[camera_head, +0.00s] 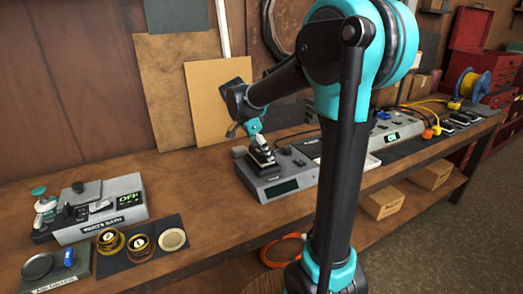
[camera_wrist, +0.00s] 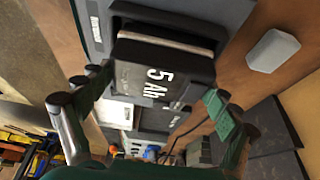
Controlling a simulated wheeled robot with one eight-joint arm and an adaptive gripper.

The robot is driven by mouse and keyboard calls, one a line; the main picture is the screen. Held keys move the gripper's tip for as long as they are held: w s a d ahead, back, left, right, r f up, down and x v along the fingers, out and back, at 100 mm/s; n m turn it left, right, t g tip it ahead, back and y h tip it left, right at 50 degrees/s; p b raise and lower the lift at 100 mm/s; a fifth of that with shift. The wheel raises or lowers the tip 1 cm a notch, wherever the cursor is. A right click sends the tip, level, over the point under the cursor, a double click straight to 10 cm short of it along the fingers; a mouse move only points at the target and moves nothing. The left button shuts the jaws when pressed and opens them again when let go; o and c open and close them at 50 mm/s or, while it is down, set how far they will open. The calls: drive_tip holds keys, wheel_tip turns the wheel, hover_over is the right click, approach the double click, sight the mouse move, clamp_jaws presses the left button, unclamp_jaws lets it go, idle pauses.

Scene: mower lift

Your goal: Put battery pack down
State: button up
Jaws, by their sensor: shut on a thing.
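The battery pack (camera_wrist: 165,65) is a black block marked "5 Ah" in the wrist view. My gripper (camera_wrist: 158,90) has a finger on either side of it and is shut on it. In the head view my gripper (camera_head: 257,142) points down with the dark battery pack (camera_head: 262,163) beneath it. The pack is over the left part of a grey bench unit with a dark display (camera_head: 280,188). It looks low, close to the unit's top, but I cannot tell whether it touches. The unit's surface below the pack is hidden.
The wooden bench (camera_head: 200,190) is bare between the grey unit and another device with a green display (camera_head: 100,208) at left. Round tins (camera_head: 140,246) lie on a dark mat. A second lit unit (camera_head: 385,130) stands farther right. Boards (camera_head: 205,95) lean behind.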

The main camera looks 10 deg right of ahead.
drive_tip(key=shift+f, duration=0.3)
drive_tip(key=o, duration=1.3)
drive_tip(key=shift+o, duration=0.2)
drive_tip(key=shift+r, duration=0.5)
drive_tip(key=v, duration=1.1)
drive_tip(key=shift+a+r, duration=0.25)
drive_tip(key=shift+r, duration=0.05)
drive_tip(key=shift+s, duration=0.1)
